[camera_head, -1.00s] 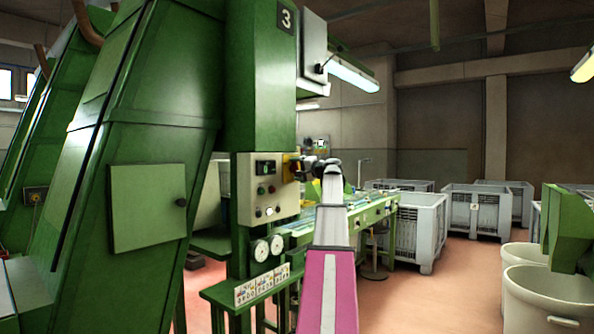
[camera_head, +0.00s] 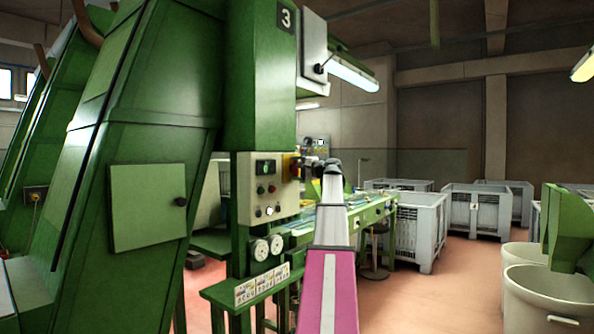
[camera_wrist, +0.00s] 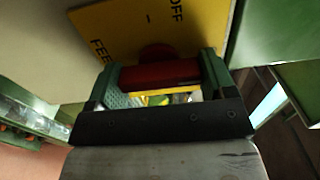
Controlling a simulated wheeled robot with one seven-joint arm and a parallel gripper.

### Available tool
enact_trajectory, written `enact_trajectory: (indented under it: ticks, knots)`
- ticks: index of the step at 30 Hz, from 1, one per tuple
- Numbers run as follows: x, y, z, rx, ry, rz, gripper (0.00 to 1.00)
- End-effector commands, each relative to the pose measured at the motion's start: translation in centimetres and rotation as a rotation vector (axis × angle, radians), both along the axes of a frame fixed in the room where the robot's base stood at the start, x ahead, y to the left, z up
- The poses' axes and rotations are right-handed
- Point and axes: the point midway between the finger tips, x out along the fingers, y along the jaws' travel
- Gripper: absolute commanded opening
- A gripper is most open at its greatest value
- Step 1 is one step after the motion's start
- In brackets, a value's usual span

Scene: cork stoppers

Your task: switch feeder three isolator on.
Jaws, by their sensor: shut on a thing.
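The isolator has a red handle (camera_wrist: 160,77) on a yellow plate (camera_wrist: 120,30). In the wrist view "OFF" shows at the plate's upper right and part of a word, "FEE", at its left. My gripper (camera_wrist: 165,82) is shut on the red handle, with one green finger on each side. The handle lies across the picture between the fingers. In the head view my gripper (camera_head: 309,163) is at the right edge of the cream control panel (camera_head: 247,195), where the isolator is small and partly covered. The rest of the plate's lettering is hidden.
A green machine column marked 3 (camera_head: 262,90) stands above the panel. A lamp (camera_head: 353,74) hangs to its right. A green bench (camera_head: 340,215) runs behind my arm. Grey crates (camera_head: 418,228) stand on open floor at right.

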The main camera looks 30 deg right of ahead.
Motion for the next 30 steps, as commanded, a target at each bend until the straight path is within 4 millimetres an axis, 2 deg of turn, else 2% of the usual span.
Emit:
enact_trajectory:
  ticks: [4,5,6,7,14,17,30]
  knots:
    - [0.0,-0.1,-0.1,0.002,0.002,-0.001,0.53]
    - [0.0,0.0,-0.1,0.002,0.002,-0.001,0.83]
    - [0.0,0.0,-0.1,0.002,0.002,-0.001,0.96]
    - [0.0,0.0,-0.1,0.002,0.002,-0.001,1.0]
    - [-0.1,-0.1,0.0,0.001,0.0,-0.001,1.0]
    - [-0.8,-0.3,0.0,0.001,0.0,-0.002,1.0]
    - [-7.9,-3.2,-0.1,0.002,0.001,-0.002,1.0]
